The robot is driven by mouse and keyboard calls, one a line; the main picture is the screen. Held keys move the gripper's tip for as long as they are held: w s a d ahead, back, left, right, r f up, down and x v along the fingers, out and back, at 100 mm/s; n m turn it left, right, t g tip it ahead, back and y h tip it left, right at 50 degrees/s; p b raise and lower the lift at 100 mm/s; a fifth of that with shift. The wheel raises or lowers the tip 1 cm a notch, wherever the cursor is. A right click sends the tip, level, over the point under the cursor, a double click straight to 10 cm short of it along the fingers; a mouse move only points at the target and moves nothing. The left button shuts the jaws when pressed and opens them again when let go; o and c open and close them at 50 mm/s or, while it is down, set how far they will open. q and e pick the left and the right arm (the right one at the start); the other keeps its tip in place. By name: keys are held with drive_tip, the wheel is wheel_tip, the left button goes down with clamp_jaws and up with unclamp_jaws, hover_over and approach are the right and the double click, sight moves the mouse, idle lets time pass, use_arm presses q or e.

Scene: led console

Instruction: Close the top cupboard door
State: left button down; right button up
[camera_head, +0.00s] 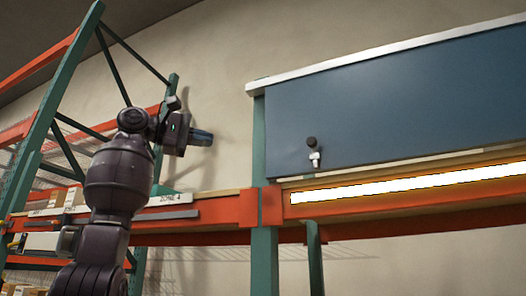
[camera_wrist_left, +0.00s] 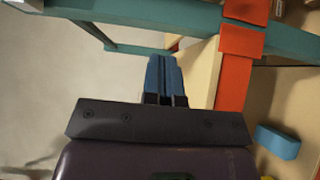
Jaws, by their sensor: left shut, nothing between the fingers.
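The cupboard door (camera_head: 400,105) is a dark blue-grey panel at the upper right of the head view. It hangs flat below a pale top rail and looks shut, or nearly so. A dark round knob (camera_head: 311,142) with a white fitting under it sits near its lower left corner. My left gripper (camera_head: 207,138) is raised to the left of the door, apart from it, pointing right. In the left wrist view its two blue fingers (camera_wrist_left: 163,78) are together with nothing between them. My right gripper is not in view.
A bright light strip (camera_head: 400,185) runs under the door above an orange beam (camera_head: 430,217). Green rack posts (camera_head: 264,200) stand below. A shelf with boxes (camera_head: 75,199) is at the left. Open wall lies between my left gripper and the door.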

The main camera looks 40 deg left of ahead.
use_arm(q)
drive_tip(key=x, duration=0.3)
drive_tip(key=p+x, duration=0.1)
drive_tip(key=x, duration=0.2)
drive_tip(key=r+p+x, duration=0.1)
drive_tip(key=x, duration=0.2)
drive_tip(key=shift+d+f, duration=0.1)
drive_tip(key=shift+d, duration=0.3)
drive_tip(key=d, duration=0.3)
drive_tip(key=shift+w+d+f+p, duration=0.1)
drive_tip(key=shift+w+d+p, duration=0.2)
drive_tip(key=shift+w+d, duration=0.1)
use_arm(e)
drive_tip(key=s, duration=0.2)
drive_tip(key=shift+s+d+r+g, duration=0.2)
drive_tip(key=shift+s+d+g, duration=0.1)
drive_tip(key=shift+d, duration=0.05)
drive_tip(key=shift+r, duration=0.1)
